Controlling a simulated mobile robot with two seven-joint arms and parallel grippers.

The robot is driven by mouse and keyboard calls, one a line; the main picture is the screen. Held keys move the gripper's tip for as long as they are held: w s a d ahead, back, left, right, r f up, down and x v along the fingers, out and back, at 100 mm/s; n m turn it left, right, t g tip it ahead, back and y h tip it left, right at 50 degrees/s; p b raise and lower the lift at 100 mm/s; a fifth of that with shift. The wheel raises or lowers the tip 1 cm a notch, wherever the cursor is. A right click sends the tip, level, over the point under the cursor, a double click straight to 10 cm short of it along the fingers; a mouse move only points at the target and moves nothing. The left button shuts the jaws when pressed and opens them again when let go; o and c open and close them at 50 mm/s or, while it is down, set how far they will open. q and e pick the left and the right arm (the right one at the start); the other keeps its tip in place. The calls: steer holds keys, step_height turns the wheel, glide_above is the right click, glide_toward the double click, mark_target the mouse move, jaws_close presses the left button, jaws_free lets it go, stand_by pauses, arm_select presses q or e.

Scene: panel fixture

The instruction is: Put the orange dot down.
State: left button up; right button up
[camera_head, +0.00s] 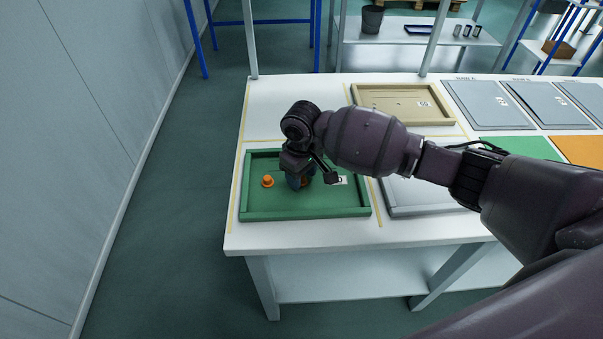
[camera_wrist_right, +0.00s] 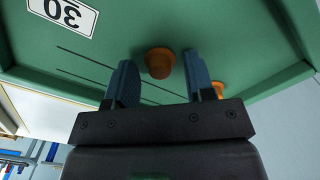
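A green panel tray (camera_head: 310,212) with a raised rim lies on the white table. One orange dot (camera_head: 267,181), a short knob, stands on its left part. That dot appears to rest on the green surface. The other orange dot (camera_wrist_right: 219,88) is partly behind the right finger. My left gripper is out of view.
A white label marked 30 (camera_wrist_right: 62,14) and thin dark slots are on the green panel. A beige tray (camera_head: 400,122) and a grey tray (camera_head: 405,207) lie nearby. Several grey panels (camera_head: 487,105) are at the back right. The table's back left corner (camera_head: 290,105) is clear.

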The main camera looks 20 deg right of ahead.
arm_select(q)
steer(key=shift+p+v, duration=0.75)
steer(key=shift+p, duration=0.5)
arm_select(e)
step_height(320, 180, up, 12)
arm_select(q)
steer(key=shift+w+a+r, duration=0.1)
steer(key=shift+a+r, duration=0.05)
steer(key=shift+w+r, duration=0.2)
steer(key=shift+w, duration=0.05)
